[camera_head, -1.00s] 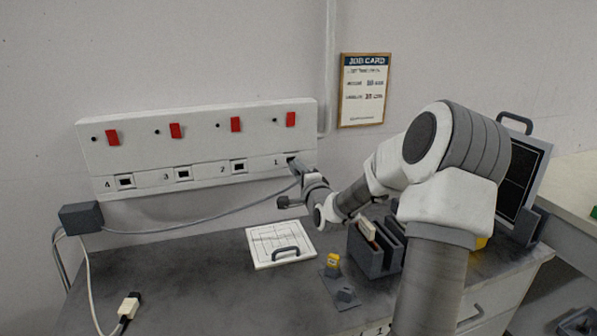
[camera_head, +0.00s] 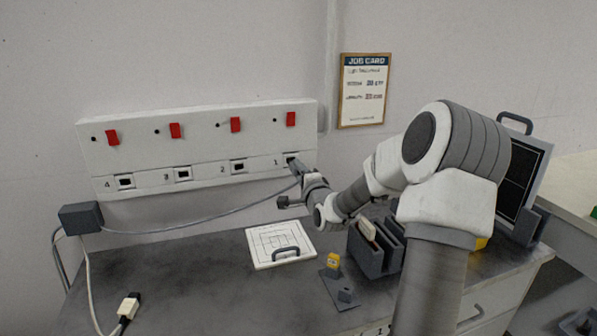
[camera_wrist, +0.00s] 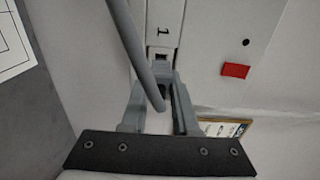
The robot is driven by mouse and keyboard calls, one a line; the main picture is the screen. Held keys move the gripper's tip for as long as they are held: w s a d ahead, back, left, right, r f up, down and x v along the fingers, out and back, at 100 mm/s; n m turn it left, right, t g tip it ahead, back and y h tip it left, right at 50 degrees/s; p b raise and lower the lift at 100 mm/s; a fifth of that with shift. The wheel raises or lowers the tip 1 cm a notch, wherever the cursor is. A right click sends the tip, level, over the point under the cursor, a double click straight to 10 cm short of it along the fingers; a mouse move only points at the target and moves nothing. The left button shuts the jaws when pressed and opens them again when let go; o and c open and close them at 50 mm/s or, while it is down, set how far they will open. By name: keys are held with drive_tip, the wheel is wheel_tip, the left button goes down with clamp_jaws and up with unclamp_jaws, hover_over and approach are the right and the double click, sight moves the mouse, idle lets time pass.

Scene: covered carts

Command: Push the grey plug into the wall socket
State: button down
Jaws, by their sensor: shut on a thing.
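My gripper (camera_head: 299,171) is at the right end of the white wall socket panel (camera_head: 205,145), in front of socket 1. In the wrist view my gripper (camera_wrist: 162,88) is shut on the grey plug (camera_wrist: 166,76), which is small and mostly hidden by the fingers and cable. The grey cable (camera_wrist: 137,48) crosses in front of the left finger and bends down between the fingers. The plug lines up with the dark opening of socket 1 (camera_wrist: 162,57). I cannot tell whether the plug touches or has entered the opening.
Sockets 2 (camera_head: 239,166), 3 and 4 are empty, with red switches (camera_head: 235,124) above. The cable runs to a grey box (camera_head: 81,217). A white-ended cable (camera_head: 128,307), a white handled board (camera_head: 266,240) and a grey rack (camera_head: 368,256) are on the bench.

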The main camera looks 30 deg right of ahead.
drive_tip(key=shift+b+x, duration=0.3)
drive_tip(key=shift+x, duration=1.4)
drive_tip(key=c, duration=0.6)
unclamp_jaws()
drive_tip(key=v, duration=1.7)
drive_tip(key=shift+s+p, duration=0.2)
drive_tip(key=shift+p, duration=0.25)
